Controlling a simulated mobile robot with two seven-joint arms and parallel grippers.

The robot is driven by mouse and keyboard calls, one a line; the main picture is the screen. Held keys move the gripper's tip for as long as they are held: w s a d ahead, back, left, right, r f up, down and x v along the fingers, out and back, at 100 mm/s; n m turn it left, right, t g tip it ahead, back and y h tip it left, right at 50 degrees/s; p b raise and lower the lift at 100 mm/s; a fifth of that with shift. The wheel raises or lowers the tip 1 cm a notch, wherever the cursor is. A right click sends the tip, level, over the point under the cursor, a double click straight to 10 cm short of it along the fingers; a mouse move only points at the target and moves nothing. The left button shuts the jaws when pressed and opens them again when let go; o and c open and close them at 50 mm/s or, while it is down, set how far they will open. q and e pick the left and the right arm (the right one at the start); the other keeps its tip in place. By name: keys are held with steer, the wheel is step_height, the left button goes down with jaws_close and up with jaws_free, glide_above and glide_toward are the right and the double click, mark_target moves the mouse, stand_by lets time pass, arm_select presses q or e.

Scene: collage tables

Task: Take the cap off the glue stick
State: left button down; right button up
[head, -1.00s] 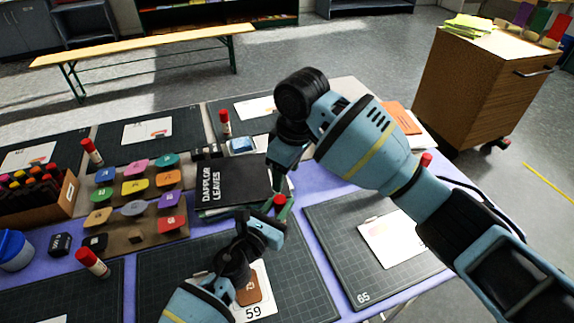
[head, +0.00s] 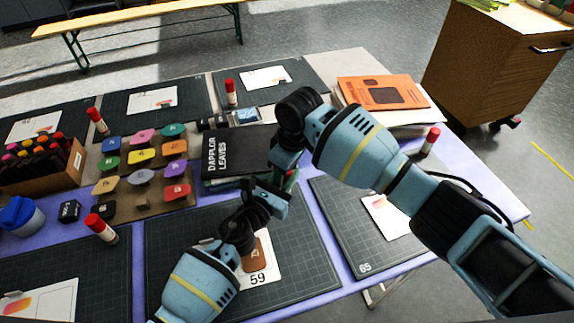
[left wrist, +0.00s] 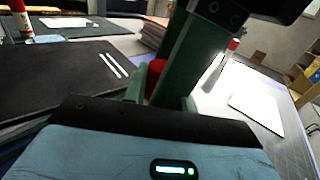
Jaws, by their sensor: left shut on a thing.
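My left gripper (head: 284,192) is low over the front middle cutting mat, left of the blue table gap. In the left wrist view its green fingers (left wrist: 160,96) are shut on a glue stick, whose red cap (left wrist: 157,78) shows between them. My right gripper (head: 288,170) reaches down from above, close to the left one. In the left wrist view a green finger of the right gripper (left wrist: 185,50) stands right beside the red cap; whether it touches the cap or is open cannot be told. The glue stick's body is hidden.
Other glue sticks stand at the front left (head: 101,228), back (head: 230,92) and right (head: 430,140). A black book (head: 236,152) lies just behind the grippers. A coloured stamp rack (head: 140,180) and marker box (head: 45,165) are left; an orange book (head: 384,92) is back right.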

jaws_close()
steer(key=shift+r, duration=0.15)
arm_select(q)
steer(key=shift+a+f, duration=0.2)
steer(key=shift+f, duration=0.15)
arm_select(e)
steer(key=shift+a+r, duration=0.25)
steer(key=shift+r, duration=0.95)
arm_select(q)
steer(key=shift+s, duration=0.1)
arm_select(e)
steer(key=c, duration=1.2)
jaws_free()
steer(key=shift+r, duration=0.1)
arm_select(q)
steer(key=shift+d, duration=0.1)
arm_select(e)
steer(key=shift+r+g+y, duration=0.3)
steer(key=shift+g+y, duration=0.1)
steer(key=shift+g, duration=0.3)
jaws_close()
steer(key=shift+d+f, duration=0.1)
steer(key=shift+f, duration=0.05)
